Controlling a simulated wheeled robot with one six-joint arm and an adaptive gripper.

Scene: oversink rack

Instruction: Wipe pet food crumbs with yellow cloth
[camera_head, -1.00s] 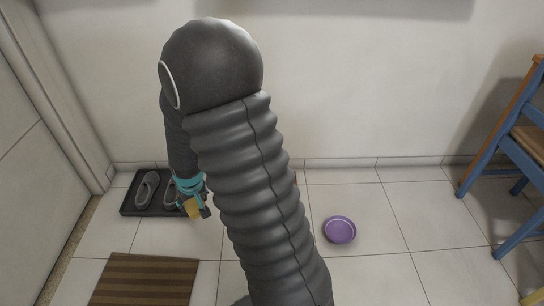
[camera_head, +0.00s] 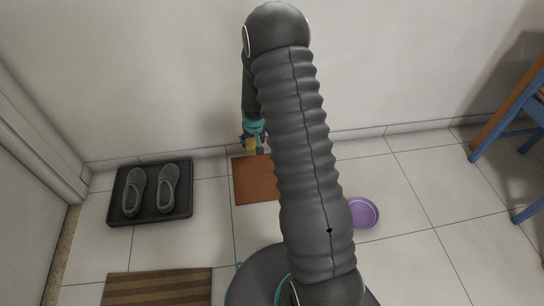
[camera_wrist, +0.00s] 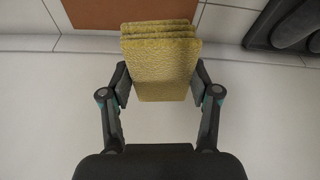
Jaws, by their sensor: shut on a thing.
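My gripper (camera_head: 255,143) is shut on a folded yellow cloth (camera_wrist: 160,68). The wrist view shows the cloth in stacked layers between the two fingers. In the head view only a small part of the cloth (camera_head: 251,145) shows at the fingertips, above the floor near the wall. An orange-brown mat (camera_head: 254,182) lies below and in front of the gripper, partly hidden by my arm; it also shows at the top of the wrist view (camera_wrist: 90,14). A purple bowl (camera_head: 363,212) stands right of my arm. I cannot make out any crumbs.
A black tray (camera_head: 120,213) with a pair of grey shoes (camera_head: 167,187) stands at the left by the wall. A striped brown mat (camera_head: 158,288) lies at the front left. A blue chair (camera_head: 515,115) stands at the right. Tiled floor between them is clear.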

